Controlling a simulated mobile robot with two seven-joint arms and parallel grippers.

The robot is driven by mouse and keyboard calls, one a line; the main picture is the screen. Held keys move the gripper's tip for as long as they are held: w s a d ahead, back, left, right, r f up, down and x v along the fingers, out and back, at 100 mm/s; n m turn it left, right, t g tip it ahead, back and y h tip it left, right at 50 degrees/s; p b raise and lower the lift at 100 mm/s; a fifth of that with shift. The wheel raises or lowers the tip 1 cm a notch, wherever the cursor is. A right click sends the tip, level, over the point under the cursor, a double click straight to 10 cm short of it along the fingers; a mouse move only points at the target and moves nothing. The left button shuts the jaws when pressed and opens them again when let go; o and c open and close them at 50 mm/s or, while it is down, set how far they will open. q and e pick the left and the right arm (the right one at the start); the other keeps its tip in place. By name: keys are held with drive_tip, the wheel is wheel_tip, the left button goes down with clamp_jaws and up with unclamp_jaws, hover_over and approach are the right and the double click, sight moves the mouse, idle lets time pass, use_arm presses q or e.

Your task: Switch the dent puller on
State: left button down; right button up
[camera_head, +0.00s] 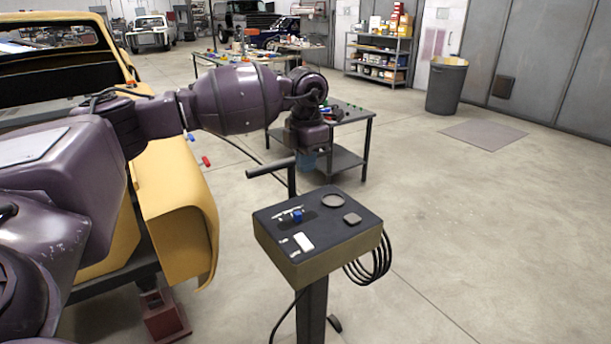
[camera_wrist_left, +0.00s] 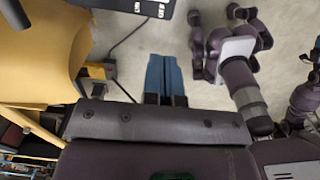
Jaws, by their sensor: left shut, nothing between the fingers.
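The dent puller (camera_head: 318,228) is a box with a dark sloping top panel on a post, with a bar handle behind it. Part of the dark panel (camera_wrist_left: 130,6) shows at that view's top edge. My right gripper is not seen.
A yellow vehicle body (camera_head: 180,205) stands close on the left, under my left arm. A work table (camera_head: 345,158) stands behind my gripper. A cable coil (camera_head: 372,262) hangs on the box's right side. The floor to the right is clear, with a bin (camera_head: 445,88) farther back.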

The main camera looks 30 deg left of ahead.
use_arm(q)
wheel_tip(320, 180, up, 7)
drive_tip(key=shift+s+d, duration=0.15)
drive_tip(key=shift+d, duration=0.15)
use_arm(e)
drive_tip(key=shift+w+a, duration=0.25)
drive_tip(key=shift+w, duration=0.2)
use_arm(q)
drive_tip(key=shift+r, duration=0.1)
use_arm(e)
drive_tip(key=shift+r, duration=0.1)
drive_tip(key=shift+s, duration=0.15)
